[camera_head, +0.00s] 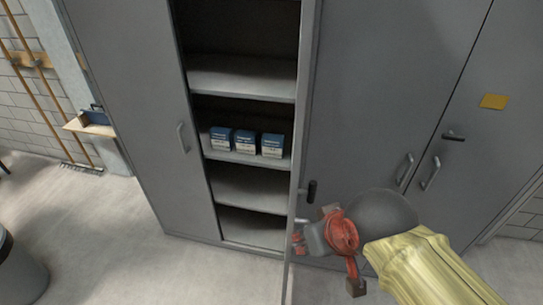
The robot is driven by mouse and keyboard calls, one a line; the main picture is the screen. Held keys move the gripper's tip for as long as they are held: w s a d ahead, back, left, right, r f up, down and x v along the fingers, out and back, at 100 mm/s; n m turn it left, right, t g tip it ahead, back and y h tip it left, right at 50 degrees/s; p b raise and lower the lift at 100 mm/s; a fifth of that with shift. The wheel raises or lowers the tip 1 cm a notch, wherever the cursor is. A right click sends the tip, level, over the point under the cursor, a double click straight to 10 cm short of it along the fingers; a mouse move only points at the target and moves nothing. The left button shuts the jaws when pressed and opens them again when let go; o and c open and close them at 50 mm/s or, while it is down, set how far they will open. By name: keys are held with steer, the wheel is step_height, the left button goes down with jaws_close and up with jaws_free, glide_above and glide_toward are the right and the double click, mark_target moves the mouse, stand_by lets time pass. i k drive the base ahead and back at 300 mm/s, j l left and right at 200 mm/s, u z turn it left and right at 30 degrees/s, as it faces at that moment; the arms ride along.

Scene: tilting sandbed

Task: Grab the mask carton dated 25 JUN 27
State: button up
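Three small blue-and-white cartons stand side by side on a middle shelf of the open cabinet: a left carton (221,139), a middle carton (246,143) and a right carton (272,145). Their printed dates are too small to read, so I cannot tell which is dated 25 JUN 27. My gripper (343,249), red and grey with brown pads, is at the lower right of the cartons, apart from them. Its pads are spread and nothing shows between them.
The grey cabinet's shelves (245,78) above and below the cartons look empty. An open door (301,110) edge stands between the cartons and my gripper. A closed door (135,110) is at left. A bin (18,275) stands lower left. Floor at front left is clear.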

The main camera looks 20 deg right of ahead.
mark_target(246, 141)
steer(key=i+j+z, duration=0.15)
steer(key=j, duration=0.25)
steer(key=j+z, duration=0.15)
steer(key=j, duration=0.25)
steer(key=i+j+z, duration=0.25)
steer(key=j+z, duration=0.2)
steer(key=i+j+z, duration=0.15)
steer(key=j+z, duration=0.25)
steer(key=j, duration=0.3)
steer(key=i+j+z, duration=0.1)
steer(key=j+z, duration=0.35)
steer(key=j, duration=0.15)
steer(key=j+z, duration=0.4)
steer(key=j, duration=0.25)
steer(key=j+z, duration=0.15)
steer(key=j, duration=0.25)
